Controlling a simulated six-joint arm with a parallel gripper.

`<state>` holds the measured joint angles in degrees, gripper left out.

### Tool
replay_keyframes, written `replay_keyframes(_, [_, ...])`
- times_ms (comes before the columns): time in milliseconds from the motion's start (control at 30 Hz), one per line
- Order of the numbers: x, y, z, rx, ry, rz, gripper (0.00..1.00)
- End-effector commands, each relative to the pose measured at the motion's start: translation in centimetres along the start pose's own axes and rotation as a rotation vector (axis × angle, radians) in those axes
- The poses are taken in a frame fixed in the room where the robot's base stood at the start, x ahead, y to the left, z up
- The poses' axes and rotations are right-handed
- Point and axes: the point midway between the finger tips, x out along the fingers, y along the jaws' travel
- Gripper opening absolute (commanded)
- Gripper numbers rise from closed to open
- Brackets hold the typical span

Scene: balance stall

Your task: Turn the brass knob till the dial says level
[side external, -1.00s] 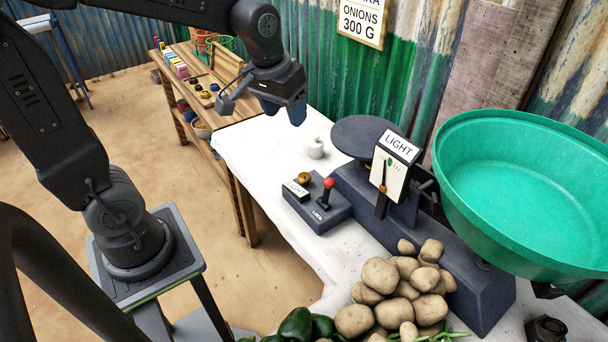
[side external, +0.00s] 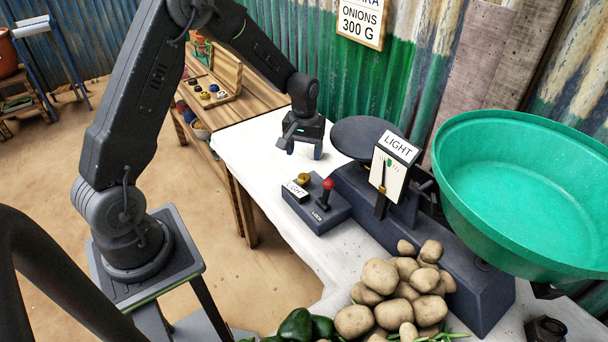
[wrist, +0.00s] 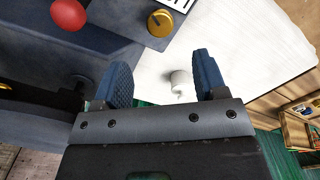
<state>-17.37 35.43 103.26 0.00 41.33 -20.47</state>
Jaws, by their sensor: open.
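The brass knob (side external: 304,178) sits on a dark control box (side external: 328,219) on the white counter. In the wrist view the knob (wrist: 160,23) is at the top, beyond my fingertips. The scale's dial (side external: 388,176) is a pale plate with a green mark, and the sign above it (side external: 398,147) reads LIGHT. A small plate (side external: 295,190) beside the knob also reads LIGHT. My gripper (side external: 304,153) is open and empty, low over the counter behind the box, apart from the knob. Its two blue fingers also show in the wrist view (wrist: 160,76).
A red-topped lever (side external: 327,190) marked LOCK stands beside the knob. A small white object (wrist: 178,81) appears between my fingers in the wrist view. The scale carries a dark plate (side external: 361,137) and a green pan (side external: 520,175). Potatoes (side external: 381,272) lie in front.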

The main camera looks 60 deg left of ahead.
Motion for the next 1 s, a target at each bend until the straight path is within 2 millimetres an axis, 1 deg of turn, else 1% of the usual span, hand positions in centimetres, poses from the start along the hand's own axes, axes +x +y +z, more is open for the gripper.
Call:
replay_keyframes(33, [1.3, -0.1, 0.1, 0.001, -0.006, -0.002, 0.66])
replay_keyframes(200, [4.7, 0.0, 0.1, 0.001, -0.004, -0.001, 0.66])
replay_keyframes(300, [6.4, 0.0, 0.1, 0.001, -0.003, -0.001, 0.66])
replay_keyframes(400, [7.6, 0.0, 0.1, 0.001, -0.002, -0.001, 0.66])
replay_keyframes(500, [8.5, 0.0, 0.1, 0.001, -0.001, -0.001, 0.66])
replay_keyframes(600, [8.9, 0.0, 0.0, 0.001, 0.000, 0.000, 0.66])
replay_keyframes(867, [9.0, 0.0, 0.0, 0.001, 0.001, 0.000, 0.66])
replay_keyframes(1000, [9.0, 0.0, 0.0, 0.001, 0.001, 0.000, 0.54])
